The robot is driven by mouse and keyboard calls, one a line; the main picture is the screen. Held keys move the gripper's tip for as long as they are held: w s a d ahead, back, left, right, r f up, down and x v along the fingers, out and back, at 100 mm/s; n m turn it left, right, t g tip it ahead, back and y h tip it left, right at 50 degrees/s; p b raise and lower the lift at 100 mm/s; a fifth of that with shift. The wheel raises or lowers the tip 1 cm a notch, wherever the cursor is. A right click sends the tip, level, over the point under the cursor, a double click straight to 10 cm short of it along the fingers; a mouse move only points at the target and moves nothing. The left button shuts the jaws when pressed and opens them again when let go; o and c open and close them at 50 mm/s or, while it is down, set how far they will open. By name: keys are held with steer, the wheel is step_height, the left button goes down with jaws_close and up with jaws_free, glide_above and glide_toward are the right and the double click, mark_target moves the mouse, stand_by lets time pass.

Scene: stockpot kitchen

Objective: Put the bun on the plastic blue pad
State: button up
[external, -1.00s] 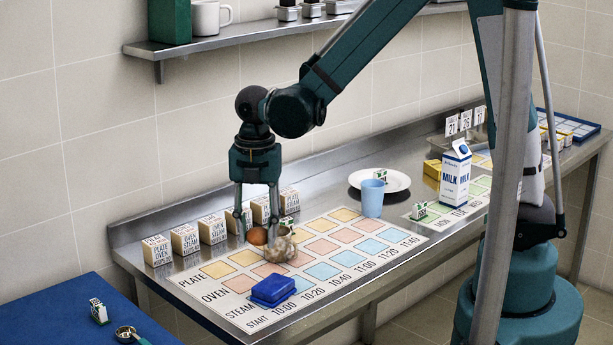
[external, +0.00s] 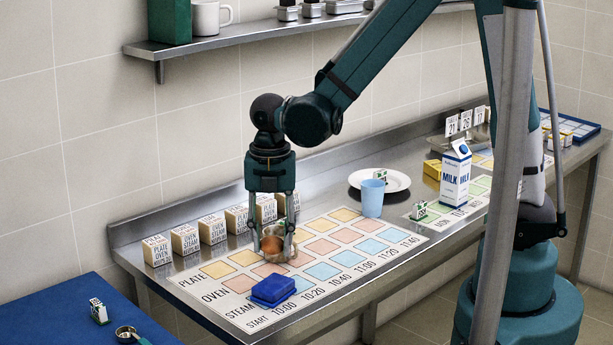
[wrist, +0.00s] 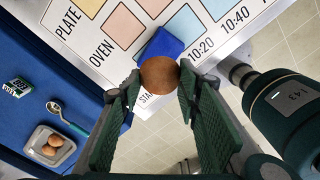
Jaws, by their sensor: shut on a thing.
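The bun (external: 271,245) is a round brown ball between the fingertips of my gripper (external: 273,243). My gripper is shut on it and points down over the printed chart. In the wrist view the bun (wrist: 159,75) sits between the two green fingers of my gripper (wrist: 158,84). The blue pad (external: 273,290) lies on the lower left part of the chart, in front of the bun in the external view. In the wrist view the blue pad (wrist: 164,43) shows just beyond the bun, partly hidden by it.
A small round bowl-like thing (external: 291,252) is right behind the fingers; I cannot tell whether they touch it. Labelled boxes (external: 185,240) line the wall. A blue cup (external: 373,198), white plate (external: 395,181) and milk carton (external: 455,178) stand farther right.

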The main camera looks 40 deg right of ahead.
mark_target(272, 239)
steer(key=shift+f, duration=2.25)
steer(key=shift+f+b, duration=0.3)
steer(key=shift+f, duration=1.75)
steer(key=shift+f, duration=0.15)
steer(key=o, duration=0.5)
steer(key=shift+c, duration=0.2)
steer(key=o, duration=0.4)
steer(key=shift+r, duration=0.25)
steer(key=shift+r+p, duration=0.45)
steer(key=shift+r, duration=5.45)
